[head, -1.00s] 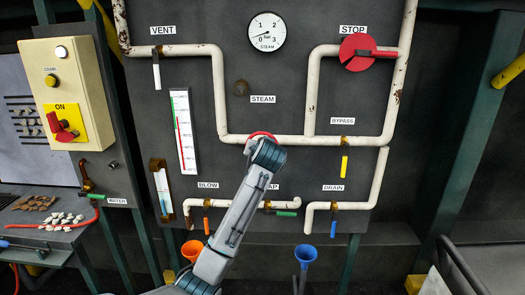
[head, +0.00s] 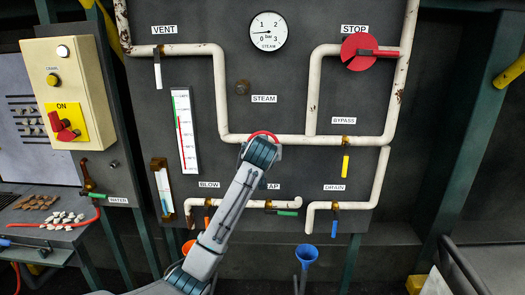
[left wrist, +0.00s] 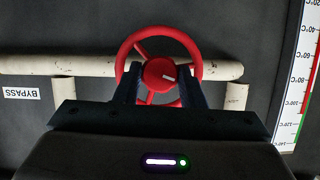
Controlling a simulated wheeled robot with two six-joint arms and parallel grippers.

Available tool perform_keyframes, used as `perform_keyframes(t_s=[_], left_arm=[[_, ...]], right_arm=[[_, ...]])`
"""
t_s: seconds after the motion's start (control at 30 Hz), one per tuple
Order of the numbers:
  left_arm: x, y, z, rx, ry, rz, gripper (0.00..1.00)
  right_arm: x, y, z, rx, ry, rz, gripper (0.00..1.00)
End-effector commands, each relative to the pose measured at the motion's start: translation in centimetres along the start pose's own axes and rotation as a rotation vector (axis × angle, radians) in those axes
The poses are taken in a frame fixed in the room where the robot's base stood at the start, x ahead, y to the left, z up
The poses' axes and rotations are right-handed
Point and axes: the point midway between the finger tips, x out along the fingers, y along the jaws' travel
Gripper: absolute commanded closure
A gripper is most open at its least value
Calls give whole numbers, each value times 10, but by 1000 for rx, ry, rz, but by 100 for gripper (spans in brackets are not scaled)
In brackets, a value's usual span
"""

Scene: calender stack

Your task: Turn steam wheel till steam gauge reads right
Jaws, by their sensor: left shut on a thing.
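The red steam wheel (left wrist: 141,44) is a spoked handwheel with a round hub and a pale mark on it. It fills the middle of the left wrist view. In the head view only the top of its rim (head: 262,133) shows above my arm. My left gripper (left wrist: 159,78) has its two dark fingers on either side of the hub, shut on the wheel. In the head view the left gripper (head: 262,146) is mostly hidden behind its own wrist. The round white steam gauge (head: 268,31) is marked 0 to 3 bar. Its needle points left, between 0 and 1. My right gripper is not in view.
White pipes (head: 186,49) run around the wheel. A red stop wheel (head: 355,52) is at the upper right. The yellow bypass lever (head: 345,166) and green trap lever (head: 288,213) are nearby. A tall scale (head: 184,131) stands to the left.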

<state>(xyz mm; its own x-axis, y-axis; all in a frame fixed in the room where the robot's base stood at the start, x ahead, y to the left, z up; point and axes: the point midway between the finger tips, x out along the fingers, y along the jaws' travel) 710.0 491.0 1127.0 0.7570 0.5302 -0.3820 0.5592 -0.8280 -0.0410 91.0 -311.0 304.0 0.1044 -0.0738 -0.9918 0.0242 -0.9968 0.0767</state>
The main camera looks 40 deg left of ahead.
Motion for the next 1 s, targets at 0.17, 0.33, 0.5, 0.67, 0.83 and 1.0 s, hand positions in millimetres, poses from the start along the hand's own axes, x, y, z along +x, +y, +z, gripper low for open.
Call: perform_keyframes(t_s=[0.17,0.33,0.5,0.67,0.83,1.0], left_arm=[[1,0,2,1,-4,0,46],[0,0,1,1,-2,0,42],[-2,0,1,1,-1,0,42],[-20,1,1,0,3,2,42],[-54,1,2,0,3,2,42],[-86,1,2,-1,0,2,42]], right_arm=[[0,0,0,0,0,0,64],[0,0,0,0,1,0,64],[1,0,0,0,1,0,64],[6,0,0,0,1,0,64],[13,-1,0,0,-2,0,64],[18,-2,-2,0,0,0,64]])
